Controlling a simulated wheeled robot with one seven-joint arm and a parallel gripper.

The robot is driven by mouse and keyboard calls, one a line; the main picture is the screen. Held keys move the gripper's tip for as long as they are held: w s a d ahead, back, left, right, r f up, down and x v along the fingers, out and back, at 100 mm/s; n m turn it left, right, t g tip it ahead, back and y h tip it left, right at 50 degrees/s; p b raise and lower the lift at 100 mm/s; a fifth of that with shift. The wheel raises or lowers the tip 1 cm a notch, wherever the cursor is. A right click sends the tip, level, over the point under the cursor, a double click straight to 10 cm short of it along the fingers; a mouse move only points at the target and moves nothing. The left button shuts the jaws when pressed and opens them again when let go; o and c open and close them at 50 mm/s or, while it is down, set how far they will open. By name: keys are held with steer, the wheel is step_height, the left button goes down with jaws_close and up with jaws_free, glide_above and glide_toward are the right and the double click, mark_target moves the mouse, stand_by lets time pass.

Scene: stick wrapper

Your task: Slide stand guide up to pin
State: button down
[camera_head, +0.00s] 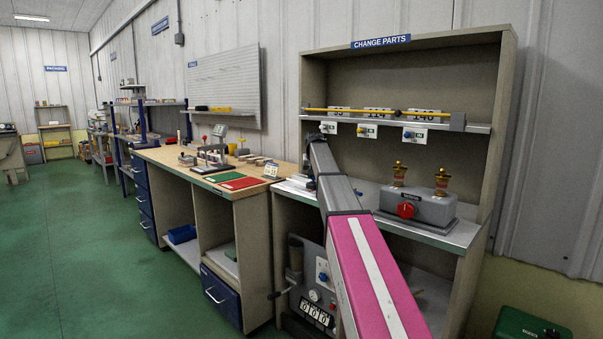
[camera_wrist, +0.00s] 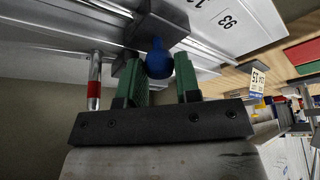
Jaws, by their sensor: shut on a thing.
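My gripper (camera_wrist: 161,78) shows in the wrist view, its two green fingers on either side of a round blue knob (camera_wrist: 158,60). It is shut on this knob, which joins a grey metal block (camera_wrist: 160,24) above it. The block looks like the stand guide, but I cannot be sure. An upright metal pin with a red band (camera_wrist: 94,88) stands to the left, apart from the fingers. I cannot tell whether it is the task's pin. In the head view my arm reaches the left end of the shelf unit (camera_head: 508,110) and hides the grasp.
A yellow rod (camera_head: 370,111) runs above numbered cards (camera_head: 415,136) on the upper shelf. A grey box with a red knob (camera_head: 428,207) stands on the lower shelf. A wooden workbench (camera_head: 165,155) with fixtures and red and green mats is to the left.

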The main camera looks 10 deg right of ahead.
steer(key=shift+s+d, duration=0.45)
steer(key=shift+s, duration=0.2)
steer(key=c, duration=0.8)
jaws_free()
steer(key=v, duration=1.1)
steer(key=shift+f, duration=0.1)
